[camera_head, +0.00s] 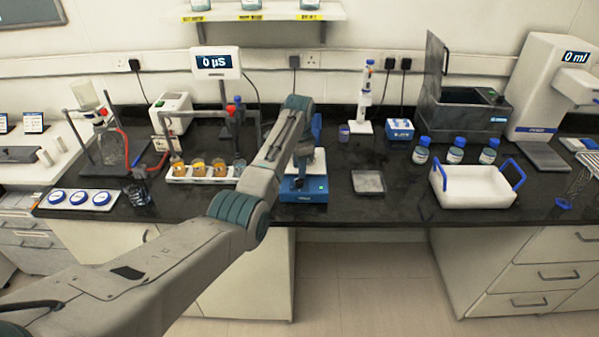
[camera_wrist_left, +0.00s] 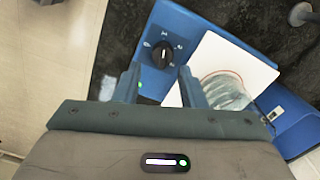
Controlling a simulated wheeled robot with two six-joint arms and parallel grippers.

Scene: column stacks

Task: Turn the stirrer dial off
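The stirrer (camera_head: 303,192) is a blue unit with a white top plate, near the front edge of the black bench, under my left arm's end. In the left wrist view, its black dial (camera_wrist_left: 163,54) has a white pointer line and small white marks around it. A green light (camera_wrist_left: 140,86) is lit beside a finger. A glass beaker (camera_wrist_left: 225,92) is on the white plate (camera_wrist_left: 213,60). My left gripper (camera_wrist_left: 158,76) is open, its two fingers apart with the dial showing between and beyond them. Contact with the dial cannot be told. My right gripper is not in view.
A rack with orange-filled vessels (camera_head: 199,172) stands left of the stirrer. A metal tray (camera_head: 368,183) lies to its right, then a white tub with blue handles (camera_head: 473,188). A white stand (camera_head: 363,100) is behind. Bench around the metal tray is clear.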

